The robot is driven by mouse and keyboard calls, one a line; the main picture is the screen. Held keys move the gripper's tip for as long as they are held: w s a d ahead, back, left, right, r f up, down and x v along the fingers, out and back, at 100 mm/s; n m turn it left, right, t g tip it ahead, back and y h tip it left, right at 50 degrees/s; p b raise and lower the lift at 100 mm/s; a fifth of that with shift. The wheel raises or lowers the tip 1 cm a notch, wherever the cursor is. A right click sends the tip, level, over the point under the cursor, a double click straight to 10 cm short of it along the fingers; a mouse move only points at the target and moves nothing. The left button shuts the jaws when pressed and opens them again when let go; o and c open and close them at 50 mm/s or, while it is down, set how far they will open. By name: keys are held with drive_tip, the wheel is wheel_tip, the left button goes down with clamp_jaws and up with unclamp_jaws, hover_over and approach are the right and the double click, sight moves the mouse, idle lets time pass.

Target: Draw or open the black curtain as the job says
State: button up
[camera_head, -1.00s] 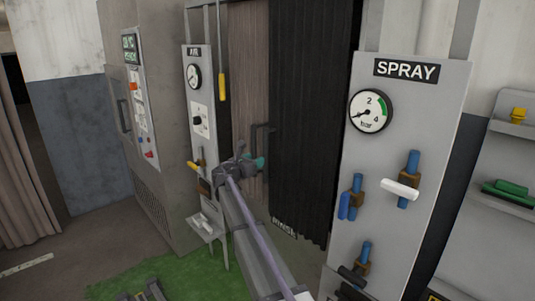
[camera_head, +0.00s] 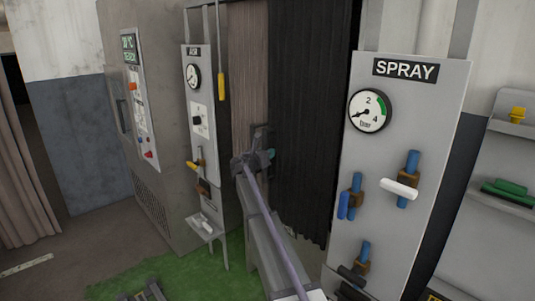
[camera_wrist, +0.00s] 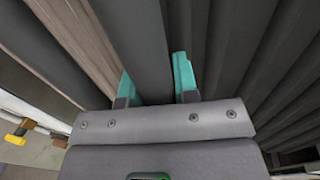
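The black curtain (camera_head: 315,110) hangs in dark vertical folds in the middle of the head view. Its folds (camera_wrist: 225,45) also fill the right of the wrist view. A dark handle (camera_head: 258,132) stands at its left edge. My gripper (camera_head: 266,156) is at this handle, with a teal fingertip showing beside the black cloth. In the wrist view its two teal fingers (camera_wrist: 157,80) stand apart, one on each side of a smooth dark upright bar (camera_wrist: 148,45). The bar nearly fills the gap; I cannot see it clearly pressed by the fingers.
The SPRAY panel (camera_head: 395,190), with gauge and blue valves, stands close at right. The AIR panel (camera_head: 197,120) and a grey cabinet (camera_head: 165,190) stand at left. A yellow pull handle (camera_head: 222,87) hangs near the AIR panel.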

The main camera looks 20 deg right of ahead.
clamp_jaws()
drive_tip(key=shift+s, duration=0.1)
